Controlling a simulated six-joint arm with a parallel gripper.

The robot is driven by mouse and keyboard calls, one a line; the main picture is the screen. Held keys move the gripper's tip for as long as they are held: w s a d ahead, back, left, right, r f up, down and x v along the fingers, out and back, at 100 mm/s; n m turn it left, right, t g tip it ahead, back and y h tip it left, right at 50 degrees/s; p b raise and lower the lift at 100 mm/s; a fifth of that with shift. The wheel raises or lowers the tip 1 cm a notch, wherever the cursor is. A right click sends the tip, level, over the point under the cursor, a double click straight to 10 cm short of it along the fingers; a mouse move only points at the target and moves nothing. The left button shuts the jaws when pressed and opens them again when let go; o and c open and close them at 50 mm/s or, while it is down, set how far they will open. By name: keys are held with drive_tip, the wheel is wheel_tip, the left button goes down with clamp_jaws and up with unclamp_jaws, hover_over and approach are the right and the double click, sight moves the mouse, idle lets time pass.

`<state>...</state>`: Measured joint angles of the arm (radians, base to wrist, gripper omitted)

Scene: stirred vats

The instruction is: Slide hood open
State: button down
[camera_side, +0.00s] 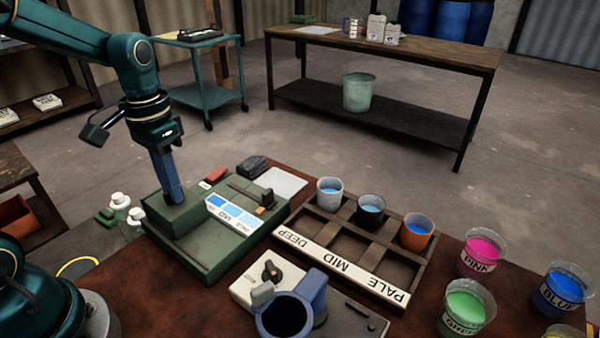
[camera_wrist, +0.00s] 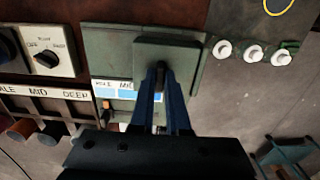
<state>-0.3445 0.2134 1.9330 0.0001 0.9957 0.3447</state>
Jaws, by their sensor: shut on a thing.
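The hood (camera_side: 172,214) is a dark green block on the left part of a flat green instrument base (camera_side: 208,268). My gripper (camera_side: 172,200) points down at its top, and its blue fingers are shut on the hood's handle, mostly hidden in the side view. In the wrist view the hood (camera_wrist: 188,52) lies under my gripper (camera_wrist: 160,72), with the dark handle end between the fingertips. A strip of blue swatches (camera_side: 232,212) and a small orange-and-black part (camera_side: 266,200) are uncovered right of the hood. The fingers hide part of the strip in the wrist view.
A wooden rack (camera_side: 405,272) labelled DEEP, MID, PALE stands right of the instrument, with several cups behind its label. A blue vat (camera_side: 318,285) on a stirrer (camera_side: 250,285) stands in front. White-capped bottles (camera_side: 120,201) stand left. Dye tubs (camera_side: 482,250) are far right.

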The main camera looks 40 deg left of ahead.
drive_tip(key=shift+r, duration=0.1)
idle(0.5)
drive_tip(key=d, duration=1)
drive_tip(key=shift+d, duration=0.4)
drive_tip(key=c, duration=0.9)
unclamp_jaws()
drive_tip(key=shift+r, duration=2.55)
